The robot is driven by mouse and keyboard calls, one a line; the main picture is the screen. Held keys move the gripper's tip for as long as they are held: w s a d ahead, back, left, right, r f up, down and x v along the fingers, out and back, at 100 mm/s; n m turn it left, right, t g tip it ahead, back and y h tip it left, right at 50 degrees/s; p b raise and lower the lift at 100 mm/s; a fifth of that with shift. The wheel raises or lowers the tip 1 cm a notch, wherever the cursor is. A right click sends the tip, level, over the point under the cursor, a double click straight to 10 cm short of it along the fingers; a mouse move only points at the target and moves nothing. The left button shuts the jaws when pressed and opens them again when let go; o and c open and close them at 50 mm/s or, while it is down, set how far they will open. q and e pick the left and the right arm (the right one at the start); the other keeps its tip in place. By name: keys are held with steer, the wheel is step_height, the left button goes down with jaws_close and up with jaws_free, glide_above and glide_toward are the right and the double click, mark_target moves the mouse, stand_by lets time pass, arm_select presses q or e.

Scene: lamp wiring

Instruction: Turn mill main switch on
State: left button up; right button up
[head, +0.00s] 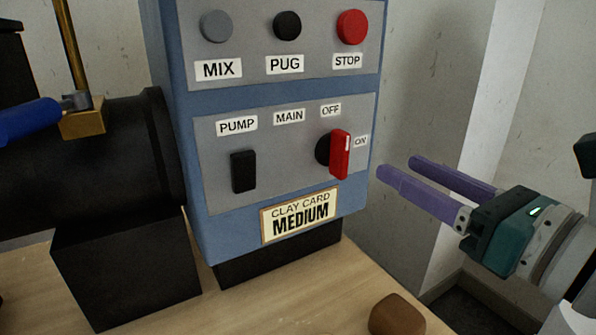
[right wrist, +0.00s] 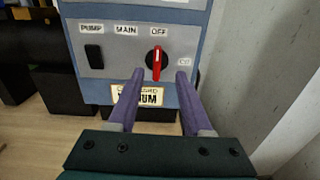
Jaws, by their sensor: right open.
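The main switch (head: 340,154) is a red handle on a round black base, on the lower grey panel of a blue control box. Its handle stands upright, with its upper end towards the OFF label (head: 331,109); the ON label (head: 361,141) is to its right. The switch also shows in the right wrist view (right wrist: 156,64). My right gripper (head: 399,166) is open and empty, to the right of the box and apart from the switch. In the right wrist view its purple fingers (right wrist: 159,75) point towards the panel, with the handle showing between and beyond their tips. My left gripper is out of view.
A black PUMP switch (head: 243,171) sits left of the main switch. Above are MIX, PUG and red STOP buttons (head: 352,27). A clay card (head: 300,215) reads MEDIUM. A brown lump (head: 397,315) lies on the wooden table. A wall stands close at the right.

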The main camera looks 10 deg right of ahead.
mark_target(347, 147)
steer(key=x, duration=1)
steer(key=shift+s+a+f, duration=0.1)
steer(key=shift+a+f, duration=0.2)
jaws_close()
